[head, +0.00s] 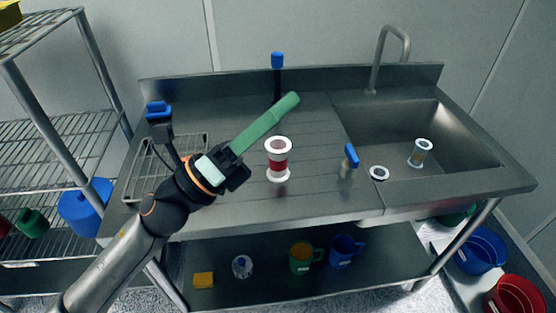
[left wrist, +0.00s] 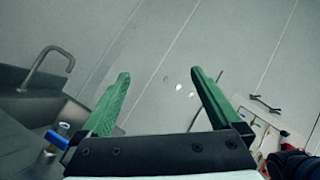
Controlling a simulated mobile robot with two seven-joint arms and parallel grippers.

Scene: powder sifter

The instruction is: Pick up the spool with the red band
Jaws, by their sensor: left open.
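The spool with the red band (head: 278,163) stands upright on the steel worktop, with white flanges at top and bottom. My left gripper (head: 290,100) has green fingers and reaches across the worktop from the left, just left of and behind the spool in the picture. The fingers overlap in the head view. In the left wrist view they are spread apart (left wrist: 160,75) with nothing between them, facing the wall. The red-banded spool cannot be made out in the left wrist view. My right gripper is in neither view.
Another spool with a yellowish band (head: 421,152) stands in the sink (head: 460,135). A blue-handled fitting (head: 350,160) and a white ring (head: 379,173) are right of the red-banded spool. A wire rack (head: 140,180) and wire shelves (head: 50,140) stand left. A faucet (head: 378,55) rises behind.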

